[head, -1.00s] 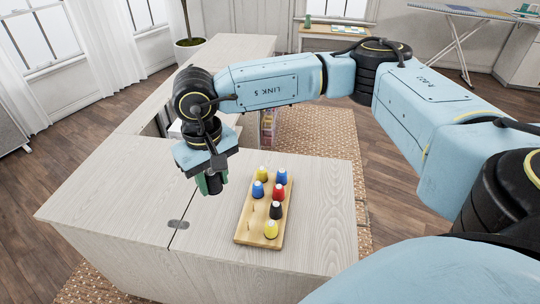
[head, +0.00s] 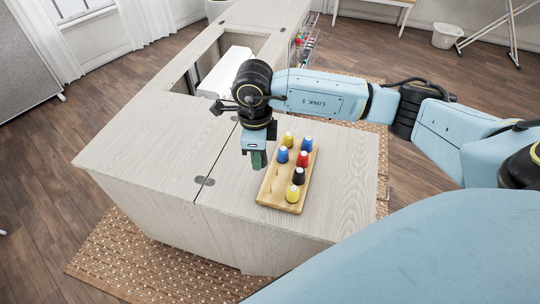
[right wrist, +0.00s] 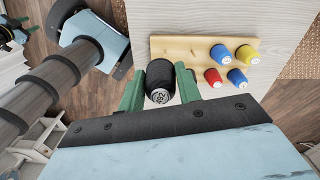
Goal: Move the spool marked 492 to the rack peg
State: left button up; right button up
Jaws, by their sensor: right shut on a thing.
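My right gripper (right wrist: 158,92) is shut on a black spool (right wrist: 161,76), held between its green fingers. The spool's white end carries dark digits, too small to read surely. In the head view the right gripper (head: 257,160) points down just left of the wooden rack (head: 272,190), and the held spool is hardly visible there. The rack holds several spools: yellow (head: 288,138), blue (head: 308,143) and (head: 282,154), red (head: 302,158), another black (head: 298,175) and a front yellow (head: 292,193). The rack's front left part is bare.
The pale wooden cabinet top (head: 225,215) is clear left and right of the rack. A cable slot (head: 205,181) lies on its seam. Behind is an open well with a white object (head: 233,68). A white bin (head: 447,36) stands on the floor.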

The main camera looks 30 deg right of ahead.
jog(key=m, duration=0.2)
jog(key=d+f+m, duration=0.1)
jog(key=m, duration=0.1)
jog(key=s+d+f+m, duration=0.1)
jog(key=m, duration=0.1)
jog(key=shift+m, duration=0.3)
jog(key=shift+s+d+f+m+b, duration=0.1)
jog(key=shift+f+m+b, duration=0.4)
jog(key=shift+f, duration=0.45)
jog(key=shift+d+f+m+b, duration=0.15)
jog(key=shift+f+m+b, duration=0.15)
jog(key=shift+f+b, duration=0.5)
jog(key=shift+s+d+f+m+b, duration=0.1)
jog(key=shift+f+m+b, duration=0.25)
jog(key=shift+f, duration=0.8)
jog(key=shift+f, duration=0.1)
jog(key=shift+f+b, duration=0.45)
jog(key=shift+f, duration=0.1)
jog(key=shift+f+b, duration=1.2)
jog(key=shift+f, duration=0.35)
jog(key=o, duration=1)
